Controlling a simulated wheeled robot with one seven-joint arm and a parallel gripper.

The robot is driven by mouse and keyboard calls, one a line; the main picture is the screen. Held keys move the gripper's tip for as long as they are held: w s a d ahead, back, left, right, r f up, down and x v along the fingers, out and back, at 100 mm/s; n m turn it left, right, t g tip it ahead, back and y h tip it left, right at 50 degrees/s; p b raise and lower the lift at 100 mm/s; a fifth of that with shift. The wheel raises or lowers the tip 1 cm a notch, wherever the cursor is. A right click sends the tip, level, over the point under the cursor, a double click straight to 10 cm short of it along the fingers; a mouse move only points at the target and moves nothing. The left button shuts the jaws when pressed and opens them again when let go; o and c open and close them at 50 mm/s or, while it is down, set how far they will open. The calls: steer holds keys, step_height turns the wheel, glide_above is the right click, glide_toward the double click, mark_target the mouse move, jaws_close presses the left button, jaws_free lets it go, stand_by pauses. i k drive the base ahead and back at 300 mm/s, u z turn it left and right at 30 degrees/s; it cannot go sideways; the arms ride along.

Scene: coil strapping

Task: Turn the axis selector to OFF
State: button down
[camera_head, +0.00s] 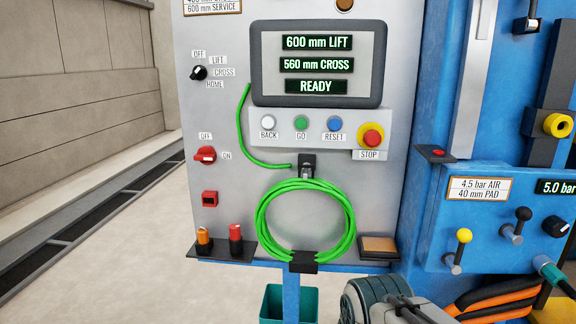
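The axis selector (199,73) is a small black rotary knob with a pale mark, at the upper left of the grey control panel. The labels OFF (198,54), LIFT (218,60), CROSS (225,72) and HOME (215,84) run around it from the top to the lower right. The knob is too small to tell surely which label it points to. Nothing touches it. Part of my arm shows at the bottom edge, right of centre, far below the knob. My gripper's fingers cannot be made out.
Below the selector is a red OFF/ON switch (205,155). A screen (316,100) reads 600 mm LIFT, 560 mm CROSS, READY. A coiled green cable (262,220) hangs below the buttons. A red stop button (371,138) stands out at right. Space left of the panel is open.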

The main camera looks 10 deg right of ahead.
mark_target(199, 73)
steer(key=u, duration=2)
steer(key=i, duration=2.25)
steer(key=z, duration=1.7)
